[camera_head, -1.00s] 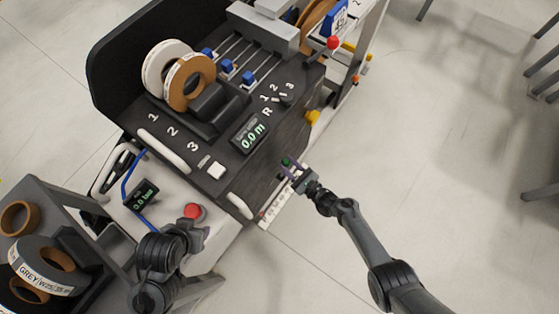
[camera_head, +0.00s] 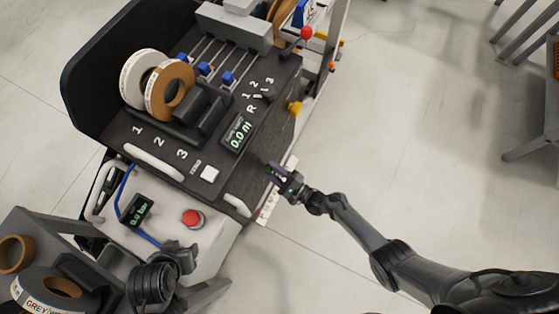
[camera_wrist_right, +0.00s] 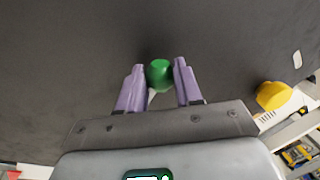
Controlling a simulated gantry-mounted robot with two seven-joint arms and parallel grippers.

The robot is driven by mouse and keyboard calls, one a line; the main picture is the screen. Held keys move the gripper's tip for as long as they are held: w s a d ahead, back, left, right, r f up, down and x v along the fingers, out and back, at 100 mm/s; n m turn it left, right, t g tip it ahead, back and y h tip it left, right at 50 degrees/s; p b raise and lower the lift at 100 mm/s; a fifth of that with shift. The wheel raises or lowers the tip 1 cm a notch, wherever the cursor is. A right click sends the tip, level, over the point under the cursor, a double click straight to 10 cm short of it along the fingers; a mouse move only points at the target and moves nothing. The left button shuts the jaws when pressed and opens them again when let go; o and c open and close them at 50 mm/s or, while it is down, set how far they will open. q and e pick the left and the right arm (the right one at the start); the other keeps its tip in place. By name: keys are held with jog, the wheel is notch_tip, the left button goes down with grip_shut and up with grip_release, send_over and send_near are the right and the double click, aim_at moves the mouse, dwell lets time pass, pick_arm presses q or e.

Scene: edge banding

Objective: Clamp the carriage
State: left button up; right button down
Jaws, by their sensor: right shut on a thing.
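A green knob (camera_wrist_right: 159,73) sits on the dark side face of the edge-banding machine (camera_head: 175,150). My right gripper (camera_wrist_right: 160,75) has its two purple fingers on either side of the knob and is shut on it. In the head view the right gripper (camera_head: 274,171) is at the machine's front right side, above a white scale strip (camera_head: 267,207). My left gripper (camera_head: 182,256) is near the machine's lower front, below a red button (camera_head: 193,218). Its fingers are too dark and small to read. I cannot tell which part is the carriage.
A yellow knob (camera_head: 295,108) is on the same machine side, also in the right wrist view (camera_wrist_right: 274,96). A red ball lever (camera_head: 306,33) stands farther back. Tape rolls (camera_head: 168,90) sit on top. A rack of rolls (camera_head: 50,290) is at lower left.

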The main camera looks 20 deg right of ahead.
pick_arm(q)
jog(key=shift+f+b, duration=1.05)
jog(key=shift+f, duration=0.2)
pick_arm(e)
jog(key=shift+s+a+f+n+y, duration=0.15)
jog(key=shift+s+a+f+n, duration=0.2)
jog(key=shift+n, duration=0.45)
jog(key=shift+s+a+f+n+y, duration=0.2)
jog(key=shift+s+a+n, duration=0.2)
jog(key=shift+n, duration=0.4)
jog(key=shift+s+a+f+n+y, duration=0.15)
jog(key=shift+s+a+f+n, duration=0.25)
jog(key=shift+n, duration=0.4)
pick_arm(q)
jog(key=shift+d, duration=0.1)
pick_arm(e)
jog(key=shift+r, duration=0.1)
jog(key=c, duration=0.8)
grip_release()
jog(key=shift+r, duration=0.1)
pick_arm(q)
jog(key=shift+r, duration=0.15)
jog(key=shift+r+p, duration=0.45)
jog(key=shift+p, duration=0.15)
pick_arm(e)
jog(key=v, duration=1.1)
